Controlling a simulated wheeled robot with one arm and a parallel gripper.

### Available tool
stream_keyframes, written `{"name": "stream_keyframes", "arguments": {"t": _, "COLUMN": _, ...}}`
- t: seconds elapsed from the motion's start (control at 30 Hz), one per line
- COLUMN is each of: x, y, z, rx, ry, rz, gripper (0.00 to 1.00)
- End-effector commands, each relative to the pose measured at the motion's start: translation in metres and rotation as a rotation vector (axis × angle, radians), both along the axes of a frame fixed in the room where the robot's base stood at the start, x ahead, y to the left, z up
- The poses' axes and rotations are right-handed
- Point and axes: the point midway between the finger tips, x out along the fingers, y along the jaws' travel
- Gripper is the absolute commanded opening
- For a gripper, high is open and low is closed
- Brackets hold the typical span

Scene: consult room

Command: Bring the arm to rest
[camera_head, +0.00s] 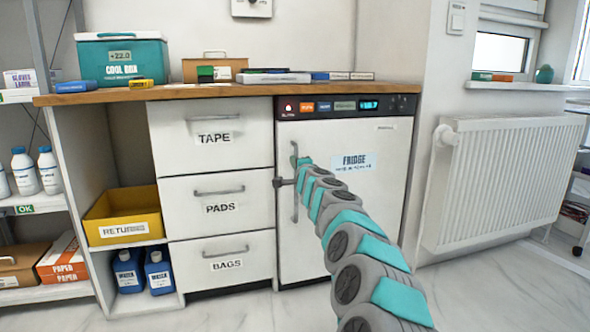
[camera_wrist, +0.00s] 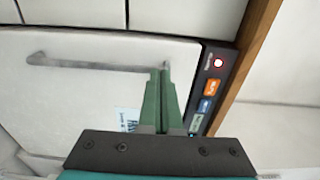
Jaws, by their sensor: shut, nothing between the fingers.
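My arm reaches from the lower right of the head view toward the white fridge (camera_head: 350,210), whose door looks closed. My gripper (camera_wrist: 163,72) is shut and empty, with its green fingers together in the wrist view. The fingertips overlap one end of the grey fridge handle (camera_wrist: 95,63) there; I cannot tell whether they touch it. In the head view the handle (camera_head: 295,212) stands upright on the door's left side, and the end of my arm partly covers it.
A wooden worktop (camera_head: 215,91) runs above the fridge and drawers, with a cool box (camera_head: 122,60) and several small boxes. A yellow returns bin (camera_head: 124,213) sits in the left shelf. A white radiator (camera_head: 505,180) is on the right wall. Floor between fridge and radiator looks clear.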

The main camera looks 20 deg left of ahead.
Motion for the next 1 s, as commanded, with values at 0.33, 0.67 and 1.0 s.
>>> {"name": "stream_keyframes", "arguments": {"t": 0.33, "x": -0.013, "y": -0.003, "z": 0.003, "rx": -0.009, "ry": -0.003, "rz": 0.027, "gripper": 0.0}}
{"name": "stream_keyframes", "arguments": {"t": 0.67, "x": -0.113, "y": 0.005, "z": 0.055, "rx": -0.169, "ry": -0.087, "rz": 0.349, "gripper": 0.0}}
{"name": "stream_keyframes", "arguments": {"t": 1.0, "x": -0.271, "y": -0.04, "z": 0.024, "rx": -0.535, "ry": -0.107, "rz": 0.681, "gripper": 0.0}}
